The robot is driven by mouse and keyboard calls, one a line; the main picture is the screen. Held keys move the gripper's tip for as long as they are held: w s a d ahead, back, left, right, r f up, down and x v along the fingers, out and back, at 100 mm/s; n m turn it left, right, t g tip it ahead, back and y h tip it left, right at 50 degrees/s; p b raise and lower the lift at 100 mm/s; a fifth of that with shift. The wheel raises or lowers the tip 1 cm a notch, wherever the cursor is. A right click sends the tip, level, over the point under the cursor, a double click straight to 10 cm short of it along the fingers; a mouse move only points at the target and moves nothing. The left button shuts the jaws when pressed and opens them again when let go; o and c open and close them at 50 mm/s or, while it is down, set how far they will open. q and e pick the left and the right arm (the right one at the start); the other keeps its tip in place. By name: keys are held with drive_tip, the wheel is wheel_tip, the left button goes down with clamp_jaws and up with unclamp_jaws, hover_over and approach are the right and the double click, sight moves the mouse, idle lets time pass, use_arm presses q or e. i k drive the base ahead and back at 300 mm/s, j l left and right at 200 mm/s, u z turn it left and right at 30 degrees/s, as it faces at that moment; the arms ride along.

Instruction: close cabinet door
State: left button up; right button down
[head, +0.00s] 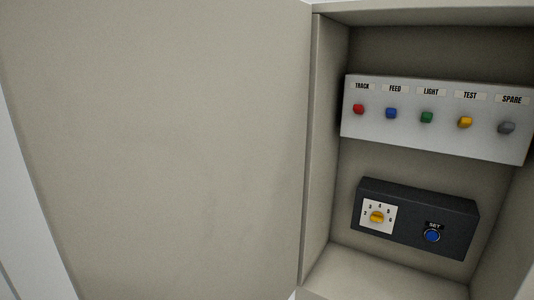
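The cabinet door (165,150) is a large beige panel filling the left half of the head view. It stands open, swung out to the left of the cabinet (317,150). The cabinet's inside is exposed on the right. Its door edge meets the cabinet's left side. Neither of my grippers shows in the head view.
Inside the cabinet, a white panel (400,135) carries several coloured knobs labelled TRACK, FEED, LIGHT, TEST and SPARE. Below it, a dark box (405,200) holds a yellow rotary dial (377,217) and a blue SET button (432,236). The cabinet floor (375,275) looks bare.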

sight(162, 144)
drive_tip(key=j+z, duration=0.25)
drive_tip(key=j, duration=0.2)
drive_tip(key=j+z, duration=0.25)
drive_tip(key=j, duration=0.15)
drive_tip(key=j+z, duration=0.3)
drive_tip(key=j, duration=0.15)
drive_tip(key=k+j+z, duration=0.25)
drive_tip(key=j, duration=0.15)
drive_tip(key=j+z, duration=0.25)
drive_tip(key=j, duration=0.2)
drive_tip(key=k+j+z, duration=0.25)
drive_tip(key=i+j, duration=0.1)
